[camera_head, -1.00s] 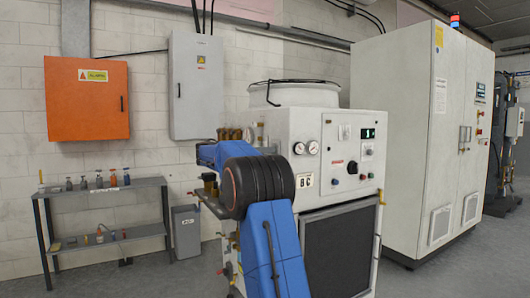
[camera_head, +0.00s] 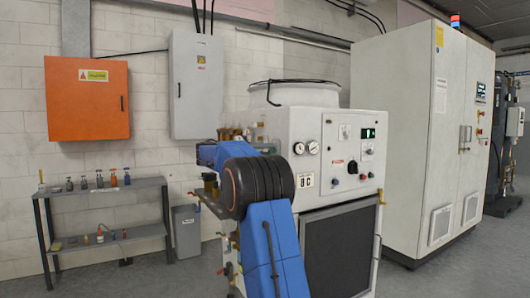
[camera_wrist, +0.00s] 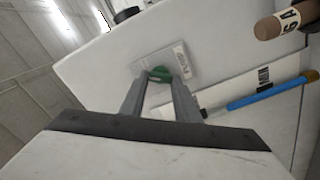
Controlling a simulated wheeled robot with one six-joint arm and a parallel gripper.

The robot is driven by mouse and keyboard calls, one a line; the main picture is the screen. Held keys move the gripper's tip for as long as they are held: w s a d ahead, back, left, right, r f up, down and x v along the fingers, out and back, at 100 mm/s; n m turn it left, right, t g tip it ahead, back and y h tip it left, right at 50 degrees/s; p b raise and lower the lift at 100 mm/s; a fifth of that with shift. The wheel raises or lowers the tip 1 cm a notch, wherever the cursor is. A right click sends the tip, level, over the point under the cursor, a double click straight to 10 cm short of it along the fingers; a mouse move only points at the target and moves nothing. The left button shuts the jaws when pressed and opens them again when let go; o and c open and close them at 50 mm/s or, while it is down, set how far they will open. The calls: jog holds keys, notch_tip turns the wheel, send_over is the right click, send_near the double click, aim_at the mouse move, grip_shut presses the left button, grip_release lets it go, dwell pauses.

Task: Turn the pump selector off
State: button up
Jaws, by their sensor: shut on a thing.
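A green selector knob (camera_wrist: 160,74) sits on a small light plate (camera_wrist: 160,60) on a white panel in the wrist view. A printed label on the plate is too small to read, so I cannot confirm that this is the pump selector. My gripper (camera_wrist: 159,82) is shut on the green knob, with one grey finger on each side. The fingers partly cover the knob, and its exact pointing angle is hard to tell. In the head view, my blue and black arm reaches to the left side of the white washer machine (camera_head: 315,125) and hides the gripper and the knob.
In the wrist view, a blue rod (camera_wrist: 265,94) and a brown cylinder (camera_wrist: 282,24) lie right of the gripper. In the head view, a tall cabinet (camera_head: 405,130) stands right of the machine. A shelf (camera_head: 105,190) and a grey bin (camera_head: 186,232) stand left.

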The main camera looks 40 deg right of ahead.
jog(key=n, duration=0.6)
jog(key=shift+w+f+n, duration=0.1)
jog(key=shift+n, duration=0.2)
dwell(0.4)
jog(key=o, duration=1.1)
jog(key=shift+c, duration=0.2)
jog(key=shift+a, duration=0.1)
jog(key=v, duration=1.7)
jog(key=shift+a, duration=0.15)
jog(key=shift+f, duration=0.1)
